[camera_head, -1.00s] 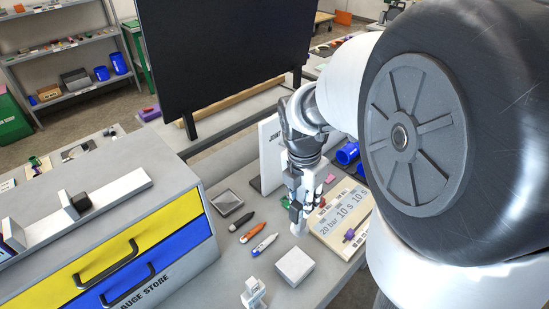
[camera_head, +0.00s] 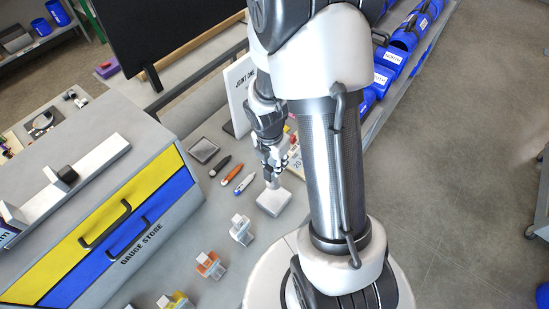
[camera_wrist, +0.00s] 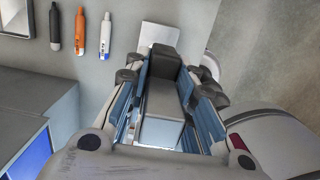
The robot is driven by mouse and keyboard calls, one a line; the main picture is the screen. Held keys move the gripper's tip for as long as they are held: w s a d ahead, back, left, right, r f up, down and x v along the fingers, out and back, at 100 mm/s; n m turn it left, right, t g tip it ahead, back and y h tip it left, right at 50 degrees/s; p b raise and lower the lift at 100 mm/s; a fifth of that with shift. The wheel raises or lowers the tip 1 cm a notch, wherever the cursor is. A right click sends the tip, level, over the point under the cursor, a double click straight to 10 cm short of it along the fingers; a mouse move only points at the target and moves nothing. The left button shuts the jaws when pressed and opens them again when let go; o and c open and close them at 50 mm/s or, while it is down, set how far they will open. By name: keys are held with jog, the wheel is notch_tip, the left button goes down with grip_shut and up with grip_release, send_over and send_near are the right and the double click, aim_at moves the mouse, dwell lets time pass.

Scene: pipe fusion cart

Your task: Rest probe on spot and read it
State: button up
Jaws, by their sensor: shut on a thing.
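My gripper (camera_head: 270,158) points down beside the white block (camera_head: 272,203). In the wrist view its two fingers are shut around a grey box-shaped probe (camera_wrist: 165,98) with a dark end. In the head view, a pale lower part of the probe (camera_head: 273,182) shows under the fingers, at the far edge of the block. I cannot tell whether it touches the block. The block also shows in the wrist view (camera_wrist: 160,33), partly hidden behind the probe's dark end. No reading can be made out.
Black, orange and white markers (camera_head: 245,184) lie left of my gripper, beside a small grey tray (camera_head: 203,151). Small clear, orange and yellow pieces (camera_head: 210,264) stand nearer. A drawer unit (camera_head: 120,225) labelled "GAUGE STORE" is at left. A dark panel (camera_head: 170,30) rises behind.

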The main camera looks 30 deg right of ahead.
aim_at(275, 180)
jog(key=shift+r+p, duration=0.1)
jog(key=shift+p, duration=0.2)
notch_tip(275, 180, down, 9)
jog(key=b, duration=0.6)
jog(key=shift+b, duration=0.4)
jog(key=shift+f+b, duration=0.45)
jog(key=shift+f, duration=0.15)
dwell(0.9)
jog(key=shift+s+f, duration=0.15)
dwell(2.5)
notch_tip(275, 180, up, 7)
jog(key=p, duration=0.8)
jog(key=shift+w, duration=0.2)
dwell(0.8)
